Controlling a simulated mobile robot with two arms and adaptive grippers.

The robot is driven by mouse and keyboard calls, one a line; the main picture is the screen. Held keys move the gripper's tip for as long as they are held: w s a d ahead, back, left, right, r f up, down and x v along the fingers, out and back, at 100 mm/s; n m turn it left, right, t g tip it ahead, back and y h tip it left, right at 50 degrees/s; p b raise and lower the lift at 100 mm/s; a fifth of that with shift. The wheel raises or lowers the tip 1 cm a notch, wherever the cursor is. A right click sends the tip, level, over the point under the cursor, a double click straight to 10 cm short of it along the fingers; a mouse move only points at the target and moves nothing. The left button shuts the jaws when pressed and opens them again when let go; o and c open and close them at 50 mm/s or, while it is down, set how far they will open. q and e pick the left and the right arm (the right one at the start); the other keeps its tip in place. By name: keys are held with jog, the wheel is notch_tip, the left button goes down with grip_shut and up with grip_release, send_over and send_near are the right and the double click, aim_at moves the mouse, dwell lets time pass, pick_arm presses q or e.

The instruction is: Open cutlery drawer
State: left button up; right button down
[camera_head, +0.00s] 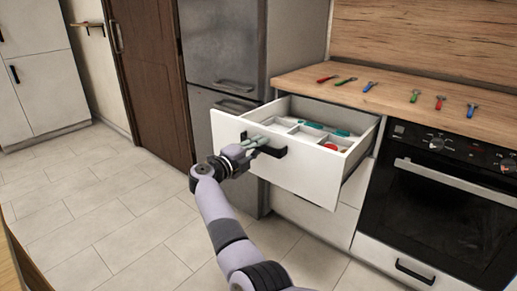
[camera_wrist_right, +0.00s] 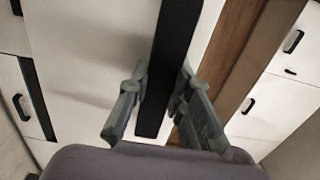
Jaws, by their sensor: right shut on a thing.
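The cutlery drawer (camera_head: 283,165) is a white drawer under the wooden worktop, pulled well out. Its inside shows a pale divided tray (camera_head: 302,131) with teal and red items. Its black bar handle (camera_head: 270,144) is on the front panel. My right gripper (camera_head: 258,146) is shut on this handle at the drawer's front. In the right wrist view, the black handle (camera_wrist_right: 168,60) runs between the two grey fingers of the right gripper (camera_wrist_right: 160,95). My left gripper is not in view.
Several red, blue and green utensils (camera_head: 345,81) lie on the worktop (camera_head: 395,93). A black oven (camera_head: 430,190) stands right of the drawer, a grey fridge (camera_head: 225,50) to its left. The tiled floor (camera_head: 120,215) on the left is clear.

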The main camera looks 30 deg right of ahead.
dwell(0.3)
jog(key=c, duration=1.4)
grip_release()
jog(key=shift+c, duration=0.2)
